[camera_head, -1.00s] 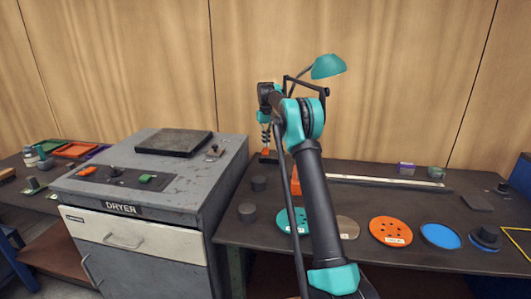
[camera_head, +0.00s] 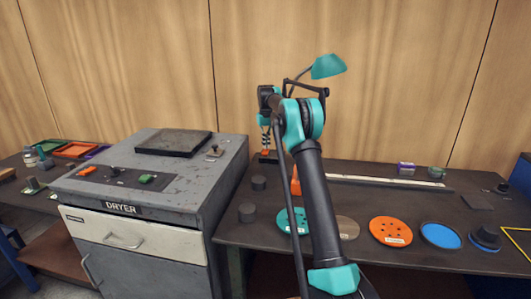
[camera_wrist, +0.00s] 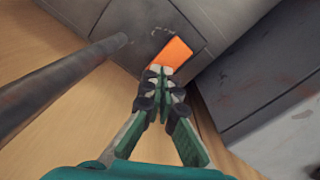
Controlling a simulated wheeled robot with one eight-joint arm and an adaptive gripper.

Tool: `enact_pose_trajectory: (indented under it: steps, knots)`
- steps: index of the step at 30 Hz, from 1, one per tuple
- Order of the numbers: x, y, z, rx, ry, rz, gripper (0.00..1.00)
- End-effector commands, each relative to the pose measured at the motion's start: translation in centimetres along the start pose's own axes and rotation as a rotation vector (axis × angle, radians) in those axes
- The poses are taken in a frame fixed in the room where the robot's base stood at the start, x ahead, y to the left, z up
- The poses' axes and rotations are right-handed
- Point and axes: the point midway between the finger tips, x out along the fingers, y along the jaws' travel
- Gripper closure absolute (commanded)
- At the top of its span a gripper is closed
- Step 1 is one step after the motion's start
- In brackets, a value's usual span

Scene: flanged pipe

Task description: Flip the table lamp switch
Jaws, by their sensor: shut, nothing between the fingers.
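The table lamp has a teal shade (camera_head: 328,66) that shows above my arm in the head view; much of its stem is hidden behind the arm. In the wrist view, an orange switch (camera_wrist: 173,52) sits on the lamp's grey base (camera_wrist: 130,22), with a dark post (camera_wrist: 65,72) to its left. My gripper (camera_wrist: 160,70) is shut and empty, its tips at the lower edge of the switch. I cannot tell whether they touch it. In the head view my gripper (camera_head: 265,143) points down at the lamp's base, at the back left of the bench.
A grey dryer (camera_head: 190,185) stands left of the bench (camera_head: 375,195), close to my gripper. Two dark cylinders (camera_head: 259,183) stand in front of the lamp. Coloured discs, including an orange one (camera_head: 391,231), lie along the front. A long metal strip (camera_head: 385,182) lies behind.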

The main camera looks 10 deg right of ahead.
Motion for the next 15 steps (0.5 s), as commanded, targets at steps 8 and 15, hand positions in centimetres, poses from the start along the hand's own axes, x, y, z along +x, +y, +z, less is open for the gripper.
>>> enact_pose_trajectory:
  steps: [8, 15]
  knots:
    - [0.40, 0.00, 0.00, 0.000, 0.000, 0.000, 1.00]
    - [0.74, 0.00, 0.01, 0.000, 0.000, 0.000, 1.00]
